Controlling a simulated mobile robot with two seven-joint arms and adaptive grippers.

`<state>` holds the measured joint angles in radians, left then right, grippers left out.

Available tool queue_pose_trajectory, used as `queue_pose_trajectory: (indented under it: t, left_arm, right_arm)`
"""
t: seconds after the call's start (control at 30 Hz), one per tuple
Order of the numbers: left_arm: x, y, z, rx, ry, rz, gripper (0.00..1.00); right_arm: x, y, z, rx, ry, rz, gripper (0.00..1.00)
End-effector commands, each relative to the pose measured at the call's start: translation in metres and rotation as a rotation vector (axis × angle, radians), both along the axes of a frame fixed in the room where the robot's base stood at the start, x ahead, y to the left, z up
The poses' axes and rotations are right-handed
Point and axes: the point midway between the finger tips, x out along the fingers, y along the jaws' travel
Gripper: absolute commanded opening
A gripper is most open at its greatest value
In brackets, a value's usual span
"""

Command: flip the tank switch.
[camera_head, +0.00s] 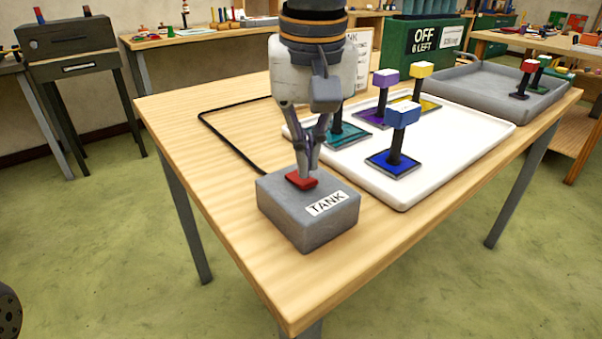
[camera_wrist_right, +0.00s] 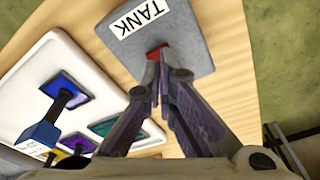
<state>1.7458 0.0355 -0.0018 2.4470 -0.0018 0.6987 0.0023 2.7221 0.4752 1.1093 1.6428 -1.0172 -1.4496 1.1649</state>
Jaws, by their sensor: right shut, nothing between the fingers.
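The tank switch is a grey box (camera_head: 308,222) labelled TANK with a red rocker (camera_head: 302,180) on top, near the front edge of the wooden table. In the right wrist view the box (camera_wrist_right: 185,40) and its red rocker (camera_wrist_right: 156,52) lie just past my fingertips. My right gripper (camera_head: 309,172) is shut and empty, pointing down with its tips at the red rocker. They look to be touching it or very close; I cannot tell which. The tips hide part of the rocker. My left gripper is not in view.
A white tray (camera_head: 462,144) right of the switch holds several upright stamps, the nearest blue (camera_head: 403,115). A grey tray (camera_head: 450,92) stands behind it. A green tank (camera_head: 437,50) with a display reading "OFF 6 LEFT" is at the back. A black cable (camera_head: 228,142) runs across the tabletop.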

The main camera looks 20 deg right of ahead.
Motion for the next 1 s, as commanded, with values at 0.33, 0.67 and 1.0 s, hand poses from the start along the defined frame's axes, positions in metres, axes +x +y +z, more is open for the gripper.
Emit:
queue_pose_trajectory:
  t: [0.33,0.67,1.0]
  left_arm:
    - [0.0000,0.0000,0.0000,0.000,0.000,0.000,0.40]
    - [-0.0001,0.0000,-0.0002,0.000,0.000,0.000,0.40]
    - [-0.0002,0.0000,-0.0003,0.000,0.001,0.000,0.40]
  right_arm:
    - [0.0000,0.0001,0.0000,0.000,0.000,0.000,0.00]
    - [0.0000,0.0002,-0.0030,0.000,0.000,0.001,0.00]
    - [0.0001,0.0001,-0.0082,-0.001,-0.001,0.000,0.00]
